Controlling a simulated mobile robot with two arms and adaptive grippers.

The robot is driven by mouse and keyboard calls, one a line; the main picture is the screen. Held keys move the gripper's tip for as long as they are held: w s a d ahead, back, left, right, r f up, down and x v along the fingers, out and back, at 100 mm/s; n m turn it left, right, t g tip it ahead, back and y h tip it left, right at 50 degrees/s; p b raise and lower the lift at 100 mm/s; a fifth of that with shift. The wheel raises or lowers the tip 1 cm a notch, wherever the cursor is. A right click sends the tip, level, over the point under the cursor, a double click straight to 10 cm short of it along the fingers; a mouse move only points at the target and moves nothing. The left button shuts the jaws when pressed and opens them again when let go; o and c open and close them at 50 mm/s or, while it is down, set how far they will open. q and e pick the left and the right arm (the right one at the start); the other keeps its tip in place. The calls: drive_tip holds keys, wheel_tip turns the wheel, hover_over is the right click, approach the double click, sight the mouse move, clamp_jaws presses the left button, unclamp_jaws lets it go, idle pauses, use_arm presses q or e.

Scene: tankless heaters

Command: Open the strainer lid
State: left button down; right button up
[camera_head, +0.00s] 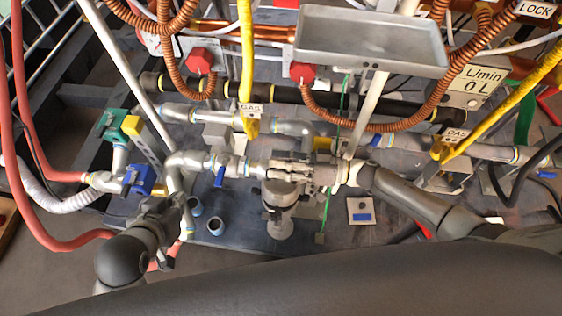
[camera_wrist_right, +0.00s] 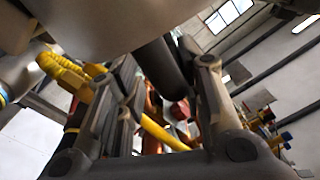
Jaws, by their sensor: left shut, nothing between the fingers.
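The grey strainer (camera_head: 279,196) hangs from the grey pipe run in the middle of the head view. Its round lower end (camera_head: 280,228), which looks like the lid, faces toward me. My right gripper (camera_head: 288,172) reaches in from the right and lies over the pipe just above the strainer. In the right wrist view, the fingers of my right gripper (camera_wrist_right: 165,95) stand apart, with a dark cylinder showing between or behind them. I cannot tell whether they touch the strainer. My left gripper (camera_head: 176,208) is shut and empty, left of the strainer beside the white pipe.
A metal tray (camera_head: 372,42) hangs above the pipes. Yellow gas pipes (camera_head: 247,62), corrugated copper hoses and red hoses (camera_head: 24,190) crowd the surroundings.

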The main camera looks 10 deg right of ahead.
drive_tip(key=shift+d, duration=0.2)
drive_tip(key=v, duration=1.2)
idle(0.4)
